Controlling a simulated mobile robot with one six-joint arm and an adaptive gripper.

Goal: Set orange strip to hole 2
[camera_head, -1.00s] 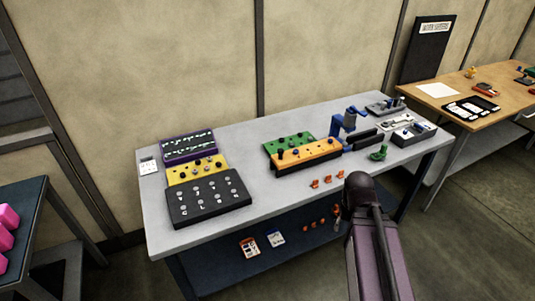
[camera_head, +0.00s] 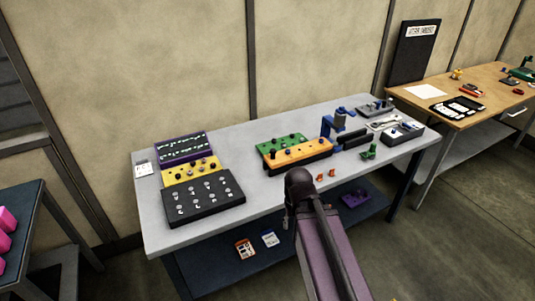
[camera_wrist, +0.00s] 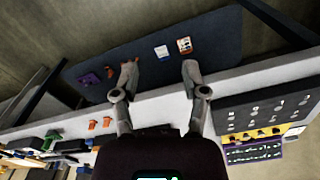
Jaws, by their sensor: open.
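I cannot tell which mark is hole 2. In the wrist view my gripper (camera_wrist: 159,72) is open and empty, its two fingers apart over the bench's front edge and lower shelf. It is clear of the orange strip. In the head view my own arm hides the gripper.
Small orange clips (camera_head: 326,175) lie near the bench's front edge. A black board (camera_head: 204,200), yellow board (camera_head: 191,170) and purple board (camera_head: 181,147) stand at the left. A blue fixture (camera_head: 328,124) and green part (camera_head: 369,152) are at the right. The bench (camera_head: 243,180) is bare between boards and strips.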

